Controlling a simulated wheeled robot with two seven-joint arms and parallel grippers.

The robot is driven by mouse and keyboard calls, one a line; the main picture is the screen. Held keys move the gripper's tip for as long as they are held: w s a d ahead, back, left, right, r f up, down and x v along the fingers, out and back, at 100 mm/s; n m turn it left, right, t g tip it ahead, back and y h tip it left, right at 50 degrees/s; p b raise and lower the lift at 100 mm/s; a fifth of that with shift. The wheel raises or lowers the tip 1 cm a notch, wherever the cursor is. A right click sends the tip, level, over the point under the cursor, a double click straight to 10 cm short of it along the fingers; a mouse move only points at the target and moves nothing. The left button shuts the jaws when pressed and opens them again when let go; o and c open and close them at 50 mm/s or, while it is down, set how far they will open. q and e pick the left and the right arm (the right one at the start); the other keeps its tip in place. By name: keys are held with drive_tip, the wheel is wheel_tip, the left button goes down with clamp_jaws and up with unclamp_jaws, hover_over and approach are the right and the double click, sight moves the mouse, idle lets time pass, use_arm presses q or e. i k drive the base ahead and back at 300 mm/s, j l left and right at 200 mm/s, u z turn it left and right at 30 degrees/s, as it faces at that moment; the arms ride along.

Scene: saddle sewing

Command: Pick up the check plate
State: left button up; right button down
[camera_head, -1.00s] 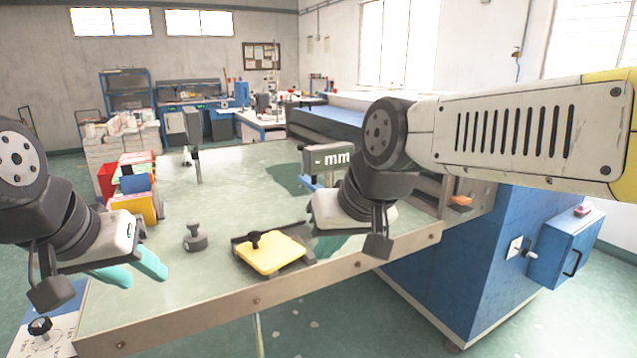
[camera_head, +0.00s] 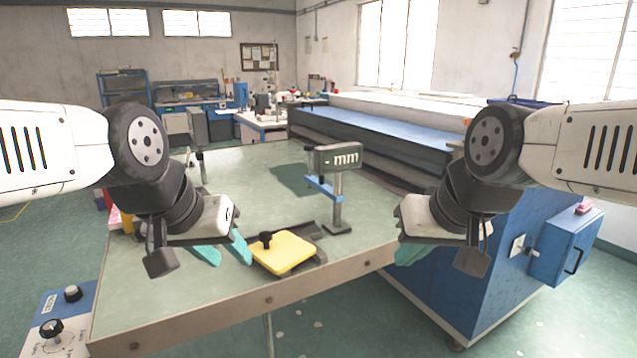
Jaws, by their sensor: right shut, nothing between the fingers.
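The check plate is the yellow square plate (camera_head: 286,254) with a black knob (camera_head: 265,239). It rests in a dark holder (camera_head: 314,240) near the front edge of the table. My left gripper (camera_head: 222,252) is just left of the plate in the picture, with its two teal fingers spread apart and nothing seen between them. I cannot tell whether a fingertip touches the plate. My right gripper (camera_head: 410,251) is shut and empty, over the right edge of the table and well apart from the plate.
A control box with knobs (camera_head: 60,318) is at the front left. Colored bins are mostly hidden behind my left arm. The table (camera_head: 190,310) is clear in front.

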sight(279, 253)
drive_tip(key=j+z, duration=0.1)
drive_tip(key=j, duration=0.65)
drive_tip(key=i+j, duration=0.1)
drive_tip(key=j, duration=0.65)
drive_tip(key=i+z, duration=0.05)
